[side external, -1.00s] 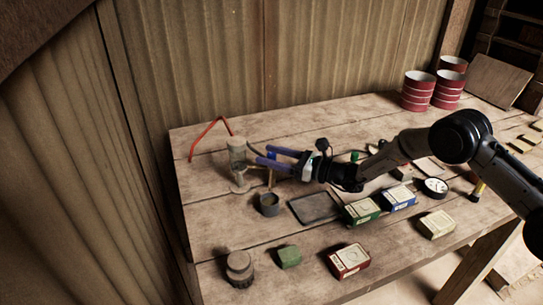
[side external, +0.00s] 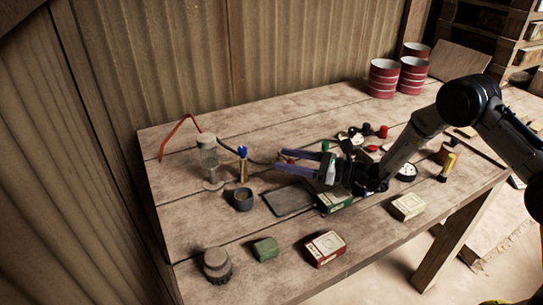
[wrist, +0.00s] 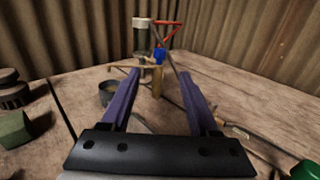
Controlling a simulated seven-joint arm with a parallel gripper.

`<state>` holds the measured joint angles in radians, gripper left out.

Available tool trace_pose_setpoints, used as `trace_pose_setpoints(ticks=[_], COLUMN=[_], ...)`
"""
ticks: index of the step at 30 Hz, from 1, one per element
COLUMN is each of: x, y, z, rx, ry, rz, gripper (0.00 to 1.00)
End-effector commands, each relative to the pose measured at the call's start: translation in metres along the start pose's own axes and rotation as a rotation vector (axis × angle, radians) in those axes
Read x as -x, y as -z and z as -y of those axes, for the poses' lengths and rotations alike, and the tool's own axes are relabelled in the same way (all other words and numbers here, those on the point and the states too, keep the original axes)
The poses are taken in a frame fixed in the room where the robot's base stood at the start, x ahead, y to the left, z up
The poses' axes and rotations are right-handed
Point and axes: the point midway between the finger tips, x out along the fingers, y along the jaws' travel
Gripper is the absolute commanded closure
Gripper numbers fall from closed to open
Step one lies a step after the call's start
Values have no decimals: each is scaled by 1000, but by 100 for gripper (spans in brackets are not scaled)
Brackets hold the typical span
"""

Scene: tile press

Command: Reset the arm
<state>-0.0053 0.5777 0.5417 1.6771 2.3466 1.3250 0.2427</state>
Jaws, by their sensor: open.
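My gripper (side external: 280,160) has two blue-purple fingers, spread apart with nothing between them. It is held low over the middle of the wooden table (side external: 180,235), pointing left. A small upright wooden post with a blue top (side external: 243,163) stands to the left of the fingertips, apart from them. A clear cylinder on a stand (side external: 209,158) is behind it, beside a bent red rod (side external: 178,130). In the wrist view the fingers (wrist: 160,85) are open, and the blue-topped post (wrist: 158,68) shows beyond their tips.
A dark cup (side external: 242,200) and dark tray (side external: 290,200) lie near my gripper. A green box (side external: 335,203) is partly hidden under it. A red box (side external: 326,249), green block (side external: 265,249) and grey knobbed weight (side external: 217,266) are in front. Red drums (side external: 383,78) stand at the back right.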

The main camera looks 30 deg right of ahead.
Motion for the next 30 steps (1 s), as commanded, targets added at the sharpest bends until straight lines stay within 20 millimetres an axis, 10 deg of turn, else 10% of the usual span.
trace_pose_setpoints(ticks=[17,23,30], x=[9,10,56], y=[-12,-108,-224], z=[0,-8,-108], rx=[15,143,494], ry=[-1,-31,-309], rz=[17,127,146], gripper=[38,38,38])
